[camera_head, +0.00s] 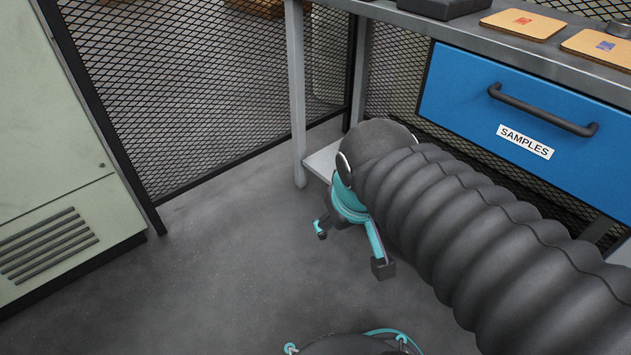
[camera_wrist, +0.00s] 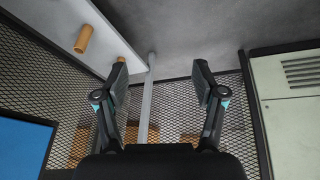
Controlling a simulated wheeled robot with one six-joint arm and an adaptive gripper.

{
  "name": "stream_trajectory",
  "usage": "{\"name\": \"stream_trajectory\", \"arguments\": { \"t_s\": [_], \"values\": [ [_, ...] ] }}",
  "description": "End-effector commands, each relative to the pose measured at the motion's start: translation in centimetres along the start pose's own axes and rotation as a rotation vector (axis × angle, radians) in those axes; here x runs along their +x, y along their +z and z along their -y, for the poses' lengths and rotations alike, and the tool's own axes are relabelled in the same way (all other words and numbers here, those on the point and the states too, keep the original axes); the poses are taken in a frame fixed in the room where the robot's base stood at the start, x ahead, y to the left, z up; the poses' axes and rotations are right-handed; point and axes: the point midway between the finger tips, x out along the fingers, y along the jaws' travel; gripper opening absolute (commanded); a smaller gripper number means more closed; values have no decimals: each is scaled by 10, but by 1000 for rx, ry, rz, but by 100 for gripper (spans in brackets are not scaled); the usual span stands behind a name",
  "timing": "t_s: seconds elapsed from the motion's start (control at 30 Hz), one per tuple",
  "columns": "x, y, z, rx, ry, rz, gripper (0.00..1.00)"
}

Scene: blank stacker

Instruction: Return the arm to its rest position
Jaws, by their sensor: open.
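My gripper (camera_head: 351,249) hangs below my ribbed dark arm sleeve, in front of the workbench, above the grey floor. Its two teal and black fingers are spread apart with nothing between them. The wrist view also shows my gripper (camera_wrist: 160,73), with both fingers open and a gap between the tips. No held object shows in either view.
A bench (camera_head: 298,90) with a closed blue drawer (camera_head: 470,105) labelled SAMPLES is at right. Tan cards (camera_head: 523,24) lie on top. Mesh fencing (camera_head: 200,80) stands behind, a pale cabinet (camera_head: 60,150) at left. Orange cylinders (camera_wrist: 83,38) show on a pale shelf (camera_wrist: 50,18). Floor between is clear.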

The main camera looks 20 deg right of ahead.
Motion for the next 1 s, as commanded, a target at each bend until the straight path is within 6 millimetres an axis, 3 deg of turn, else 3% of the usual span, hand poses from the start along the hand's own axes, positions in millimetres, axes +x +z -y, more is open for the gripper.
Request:
{"name": "stream_trajectory", "arguments": {
  "t_s": [0.2, 0.6, 0.77, 1.0],
  "values": [
    [-15, 2, 15, 51, -68, -89, 70],
    [-21, -1, 15, 54, -71, -92, 70],
    [-47, -12, 13, 53, -71, -92, 70],
    [-100, -34, 8, 53, -70, -92, 70]
  ]
}}
